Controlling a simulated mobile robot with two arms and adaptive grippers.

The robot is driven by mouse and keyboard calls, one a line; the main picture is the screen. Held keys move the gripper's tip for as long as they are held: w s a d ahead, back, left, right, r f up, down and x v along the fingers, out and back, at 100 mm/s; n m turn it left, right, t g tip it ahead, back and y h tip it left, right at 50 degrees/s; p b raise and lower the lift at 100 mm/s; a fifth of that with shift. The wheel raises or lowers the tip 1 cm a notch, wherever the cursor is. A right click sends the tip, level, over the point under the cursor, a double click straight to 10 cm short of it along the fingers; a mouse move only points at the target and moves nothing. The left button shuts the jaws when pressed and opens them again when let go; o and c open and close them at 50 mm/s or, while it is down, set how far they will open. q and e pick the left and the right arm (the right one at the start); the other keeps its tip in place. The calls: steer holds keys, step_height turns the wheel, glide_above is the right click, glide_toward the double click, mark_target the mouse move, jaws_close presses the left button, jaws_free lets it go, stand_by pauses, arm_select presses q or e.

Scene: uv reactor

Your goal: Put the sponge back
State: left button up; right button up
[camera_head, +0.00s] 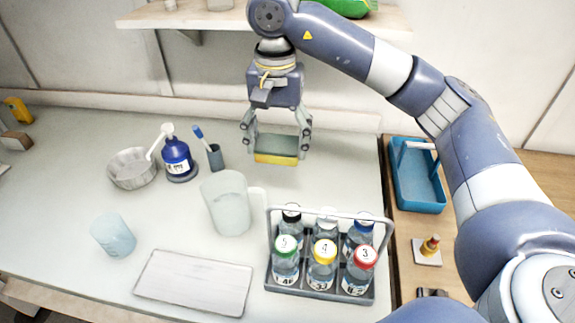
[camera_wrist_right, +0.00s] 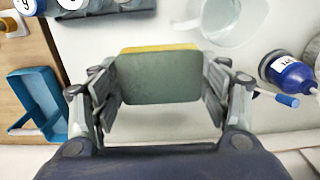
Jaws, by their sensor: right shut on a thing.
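The sponge (camera_head: 277,148) has a dark green scouring side on top and a yellow side below. My right gripper (camera_head: 277,138) is shut on the sponge by its two opposite edges, over the back part of the white table. The right wrist view also shows the sponge (camera_wrist_right: 158,78) between the two fingers of the gripper (camera_wrist_right: 160,88). I cannot tell whether the sponge touches the table. A blue tray (camera_head: 418,188) with a handle stands at the right on a wooden surface. My left gripper is not in view.
A bottle rack (camera_head: 318,290) with several capped bottles stands front right of a clear pitcher (camera_head: 228,205). A blue bottle (camera_head: 177,158), a metal bowl (camera_head: 132,170) and a small cup with a brush (camera_head: 215,157) stand left of the gripper. A shelf (camera_head: 200,17) hangs behind.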

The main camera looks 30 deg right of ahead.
steer(key=w+d+p, duration=0.2)
steer(key=w+d, duration=0.5)
steer(key=w, duration=0.3)
steer(key=p, duration=0.3)
glide_above(287, 177)
step_height(287, 177, down, 13)
steer(key=shift+d+f, duration=0.1)
steer(key=shift+f, duration=0.1)
step_height(287, 177, down, 4)
steer(key=shift+f+p, duration=0.15)
steer(key=shift+p, duration=0.6)
steer(key=shift+f, duration=0.25)
steer(key=shift+f+b, duration=0.2)
steer(key=shift+b, duration=0.15)
steer(key=o, duration=1)
steer(key=shift+r, duration=0.1)
steer(key=shift+o, duration=0.2)
